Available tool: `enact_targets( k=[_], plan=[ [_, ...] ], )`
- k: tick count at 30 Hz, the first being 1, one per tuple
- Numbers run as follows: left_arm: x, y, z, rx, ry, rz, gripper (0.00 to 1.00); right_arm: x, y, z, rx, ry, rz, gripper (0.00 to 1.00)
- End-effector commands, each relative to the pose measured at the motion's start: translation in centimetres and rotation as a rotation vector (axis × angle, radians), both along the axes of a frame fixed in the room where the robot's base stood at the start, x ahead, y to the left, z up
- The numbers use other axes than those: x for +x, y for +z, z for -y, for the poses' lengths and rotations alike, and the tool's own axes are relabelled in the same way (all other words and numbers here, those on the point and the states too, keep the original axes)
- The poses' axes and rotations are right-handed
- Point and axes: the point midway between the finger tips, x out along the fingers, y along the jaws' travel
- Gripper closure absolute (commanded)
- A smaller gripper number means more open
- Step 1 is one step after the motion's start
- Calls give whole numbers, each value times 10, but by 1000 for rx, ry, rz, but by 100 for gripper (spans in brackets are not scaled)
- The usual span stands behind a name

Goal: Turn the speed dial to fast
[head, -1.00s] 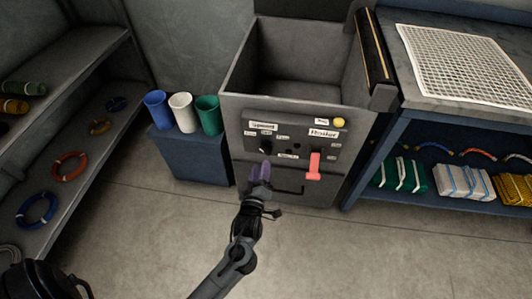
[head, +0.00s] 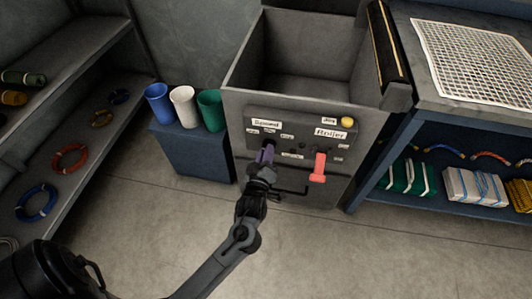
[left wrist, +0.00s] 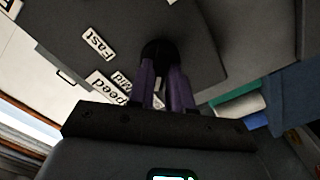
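The speed dial is a small black round knob under the "Speed" label (head: 266,122) on the machine's dark front panel. In the left wrist view the dial (left wrist: 156,48) shows just beyond my fingertips, and its lower part is hidden by them. The "Fast" label (left wrist: 97,43) is to its left in that view. My left gripper (head: 266,152) is at the panel, its purple fingers pointing at the dial. In the left wrist view a narrow gap shows between the fingers; whether they grip the dial is unclear. My right gripper is not in view.
A red lever (head: 318,167) under the "Roller" label and a yellow button (head: 347,122) are close to the right. A handle (head: 292,191) lies below. Blue, white and green cups (head: 183,107) stand on a blue stand to the left. The floor in front is clear.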

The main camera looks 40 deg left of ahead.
Motion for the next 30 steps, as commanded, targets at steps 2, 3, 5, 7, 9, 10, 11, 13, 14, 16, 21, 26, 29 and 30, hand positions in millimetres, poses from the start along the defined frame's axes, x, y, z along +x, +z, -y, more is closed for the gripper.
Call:
enact_targets(
  k=[2, 3, 5, 7, 9, 10, 11, 13, 14, 16, 21, 26, 29, 30],
  plan=[
    [0, 0, 0, 0, 0, 0, 93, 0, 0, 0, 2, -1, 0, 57],
    [0, 0, 0, 0, 0, 0, 99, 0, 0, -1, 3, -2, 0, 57],
    [0, 0, 0, 0, -1, -1, 100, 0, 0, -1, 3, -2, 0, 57],
    [0, 0, 0, 0, -1, -1, 100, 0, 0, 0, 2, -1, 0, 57],
    [0, 0, 0, 1, 0, -2, 100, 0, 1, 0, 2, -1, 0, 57],
    [0, 0, 0, 2, -1, -3, 100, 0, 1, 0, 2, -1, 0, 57],
    [0, 0, 0, 4, -1, -5, 100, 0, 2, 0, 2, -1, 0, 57],
    [0, 1, 0, 14, -1, -10, 100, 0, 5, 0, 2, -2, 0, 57],
    [0, 1, 0, 19, -1, -14, 100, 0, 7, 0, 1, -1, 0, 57],
    [0, 2, 0, 38, -1, -24, 100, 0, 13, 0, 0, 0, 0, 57],
    [0, 5, 1, 112, -1, -71, 100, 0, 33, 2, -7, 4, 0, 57],
    [0, 7, 1, 221, -3, -135, 100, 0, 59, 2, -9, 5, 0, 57],
    [0, 7, 2, 301, -3, -181, 100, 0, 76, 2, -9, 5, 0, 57],
    [0, 6, 2, 334, -3, -201, 100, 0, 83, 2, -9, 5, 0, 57]
  ],
)
